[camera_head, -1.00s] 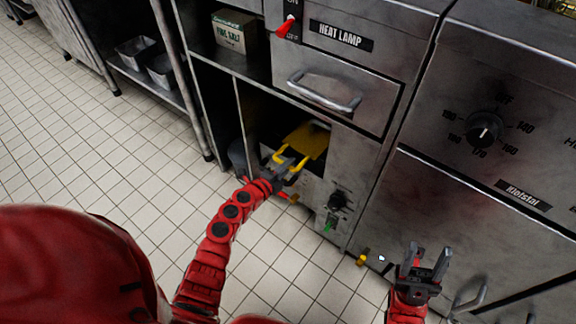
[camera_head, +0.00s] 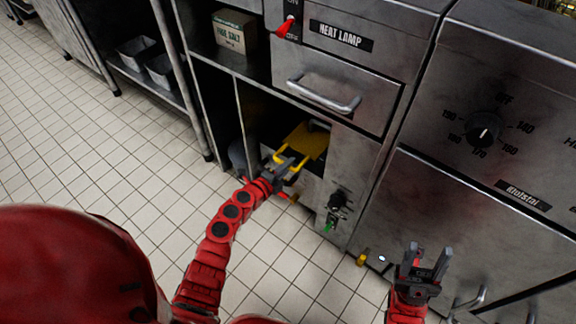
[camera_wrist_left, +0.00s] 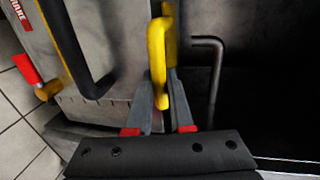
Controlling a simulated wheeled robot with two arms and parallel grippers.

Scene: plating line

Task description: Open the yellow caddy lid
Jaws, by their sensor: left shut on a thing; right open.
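The yellow caddy lid (camera_head: 306,141) lies in the dark lower compartment under the heat lamp drawer. A yellow loop handle (camera_head: 279,160) sticks out from its near edge. My left gripper (camera_head: 284,167) reaches in from the left and is shut on this handle. In the left wrist view the yellow handle (camera_wrist_left: 158,58) stands between the two grey fingers (camera_wrist_left: 161,98). The caddy body below the lid is mostly hidden in shadow. My right gripper (camera_head: 426,262) is open and empty, low at the right in front of the metal cabinet.
A salt box (camera_head: 235,32) sits on the shelf above left. The drawer handle (camera_head: 324,95) juts out above the compartment. A black knob (camera_head: 337,201) and a green part (camera_head: 328,223) are right of my left gripper. The tiled floor (camera_head: 120,150) is clear at left.

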